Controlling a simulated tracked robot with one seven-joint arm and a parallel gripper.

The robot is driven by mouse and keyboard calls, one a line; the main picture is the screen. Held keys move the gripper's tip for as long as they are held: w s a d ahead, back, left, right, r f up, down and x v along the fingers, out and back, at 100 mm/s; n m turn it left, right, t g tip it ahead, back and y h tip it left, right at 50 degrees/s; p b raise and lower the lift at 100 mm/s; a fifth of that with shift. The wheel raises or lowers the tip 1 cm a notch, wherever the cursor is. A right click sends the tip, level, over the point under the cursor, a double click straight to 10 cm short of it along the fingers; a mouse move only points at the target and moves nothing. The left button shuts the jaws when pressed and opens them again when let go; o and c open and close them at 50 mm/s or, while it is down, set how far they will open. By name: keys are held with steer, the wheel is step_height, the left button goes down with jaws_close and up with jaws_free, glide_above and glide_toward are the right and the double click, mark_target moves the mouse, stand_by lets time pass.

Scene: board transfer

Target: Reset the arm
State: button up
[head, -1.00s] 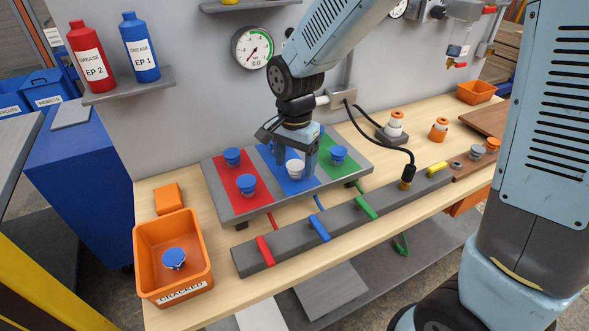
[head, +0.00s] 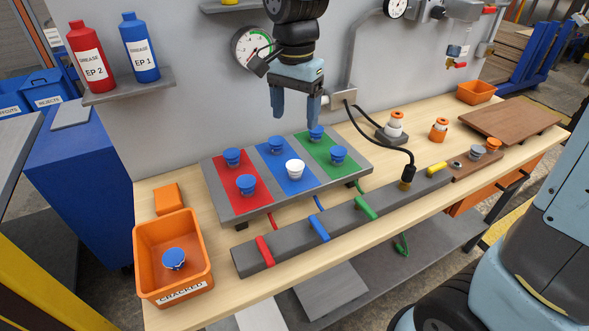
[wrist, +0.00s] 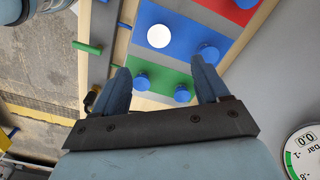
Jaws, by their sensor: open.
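My gripper (head: 295,104) is open and empty, raised above the coloured board (head: 213,190). The board has red, blue and green fields. Two blue knobs stand on the red field, one of them the front left knob (head: 246,184). On the blue field are a blue knob (head: 276,144) and a white knob (head: 295,168). Two blue knobs stand on the green field, one at the front right (head: 338,154). In the wrist view, the open fingers (wrist: 160,86) point over the board, with the white knob (wrist: 159,36) beyond them.
An orange bin (head: 146,248) labelled CRACKED holds a blue-topped piece (head: 174,259). A grey rail (head: 290,240) with coloured levers lies in front of the board. A gauge (head: 252,48) and a grey conduit (head: 358,60) are on the wall close to my gripper.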

steer(key=s+d+r+n+t, duration=0.1)
steer(key=d+r, duration=0.2)
steer(key=d, duration=0.4)
steer(key=s+d+r+n+t, duration=0.1)
steer(key=d+r, duration=0.1)
steer(key=d, duration=0.6)
steer(key=s+d+r+n+t, duration=0.1)
steer(key=s+d+n+t, duration=0.2)
steer(key=s+d, duration=0.6)
steer(key=d, duration=0.4)
steer(key=shift+r+t, duration=0.15)
steer(key=shift+t, duration=0.15)
steer(key=shift+d, duration=0.1)
